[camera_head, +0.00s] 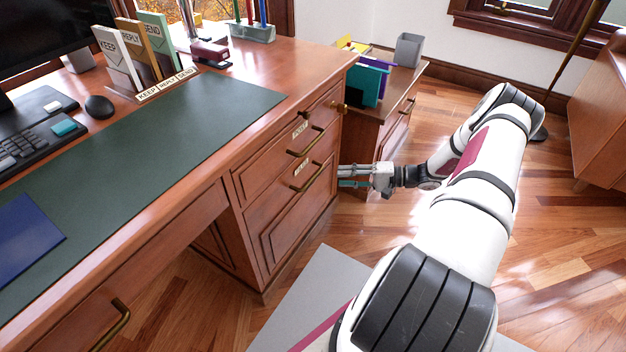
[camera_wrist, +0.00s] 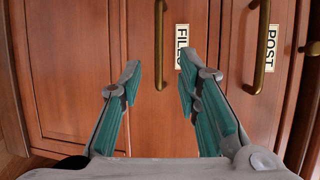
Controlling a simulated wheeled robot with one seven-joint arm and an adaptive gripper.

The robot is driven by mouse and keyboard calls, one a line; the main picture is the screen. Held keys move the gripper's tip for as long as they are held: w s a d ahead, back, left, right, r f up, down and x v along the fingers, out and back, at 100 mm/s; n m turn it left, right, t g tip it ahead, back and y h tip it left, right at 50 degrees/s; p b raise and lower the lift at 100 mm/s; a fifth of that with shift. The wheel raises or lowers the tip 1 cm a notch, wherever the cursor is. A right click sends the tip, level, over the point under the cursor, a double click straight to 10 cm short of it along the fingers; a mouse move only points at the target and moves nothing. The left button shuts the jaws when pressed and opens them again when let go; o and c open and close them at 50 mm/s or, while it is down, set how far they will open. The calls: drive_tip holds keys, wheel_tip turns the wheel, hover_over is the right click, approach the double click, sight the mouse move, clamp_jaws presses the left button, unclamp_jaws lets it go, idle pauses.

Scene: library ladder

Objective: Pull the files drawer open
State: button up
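The files drawer (camera_head: 297,215) is the lower drawer in the desk's right pedestal. It looks shut. Its FILES label (camera_wrist: 182,46) and upright-looking brass handle (camera_wrist: 159,45) show in the wrist view, which is turned sideways. The same handle (camera_head: 308,178) shows in the head view. My gripper (camera_wrist: 160,80) is open and empty, with its teal-padded fingers pointing at the drawer front. The handle's near end lies in line with the gap between the fingertips, with clear space on both sides. In the head view my gripper (camera_head: 342,176) is just right of the pedestal, apart from the handle.
The POST drawer handle (camera_wrist: 262,45) is beside the files handle, on the upper drawer. A small side cabinet (camera_head: 385,115) with folders and a grey cup stands behind my gripper. The desktop (camera_head: 250,65) holds sorters and a keyboard.

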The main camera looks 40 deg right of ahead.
sight(315, 178)
drive_tip(key=b+x, duration=0.2)
drive_tip(key=x, duration=0.8)
drive_tip(key=shift+w+a+f, duration=0.2)
drive_tip(key=shift+w+a, duration=0.05)
drive_tip(key=shift+c, duration=0.3)
clamp_jaws()
